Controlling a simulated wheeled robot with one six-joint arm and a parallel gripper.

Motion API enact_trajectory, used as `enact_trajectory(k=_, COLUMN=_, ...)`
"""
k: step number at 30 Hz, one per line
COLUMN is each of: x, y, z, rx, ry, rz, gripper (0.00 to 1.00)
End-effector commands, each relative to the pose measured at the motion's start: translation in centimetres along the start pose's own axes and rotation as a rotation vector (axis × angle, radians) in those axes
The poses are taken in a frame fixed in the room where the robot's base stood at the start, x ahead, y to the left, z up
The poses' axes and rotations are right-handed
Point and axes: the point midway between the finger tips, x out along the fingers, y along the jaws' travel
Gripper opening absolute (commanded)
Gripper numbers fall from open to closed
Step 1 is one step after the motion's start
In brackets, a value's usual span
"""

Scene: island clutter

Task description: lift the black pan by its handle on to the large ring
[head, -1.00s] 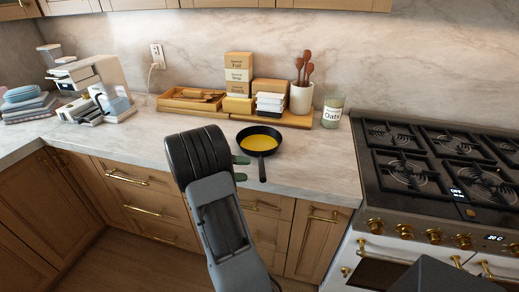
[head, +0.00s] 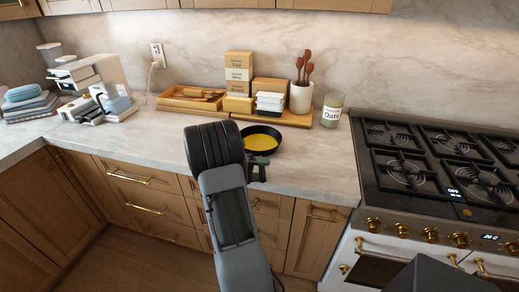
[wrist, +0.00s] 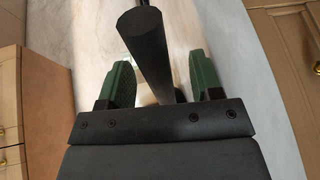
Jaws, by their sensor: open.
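The black pan (head: 274,131) with yellow contents sits on the marble counter, left of the stove. Its handle points toward the counter's front edge and is mostly hidden behind my gripper in the head view. In the wrist view the dark handle (wrist: 148,50) runs between the two green fingers. My gripper (head: 258,171) is open, with a finger on either side of the handle and gaps showing.
Bare counter (head: 315,165) lies between pan and stove (head: 365,190).

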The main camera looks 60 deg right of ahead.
Motion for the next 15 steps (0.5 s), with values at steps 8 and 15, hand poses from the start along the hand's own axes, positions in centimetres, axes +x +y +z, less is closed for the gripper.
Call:
enact_trajectory(k=8, x=-0.04, y=0.02, z=-0.01, rx=0.001, ry=0.0, rz=0.0, gripper=0.34)
enact_trajectory(k=15, x=-0.04, y=0.03, z=-0.01, rx=0.001, ry=0.0, rz=0.0, gripper=0.11)
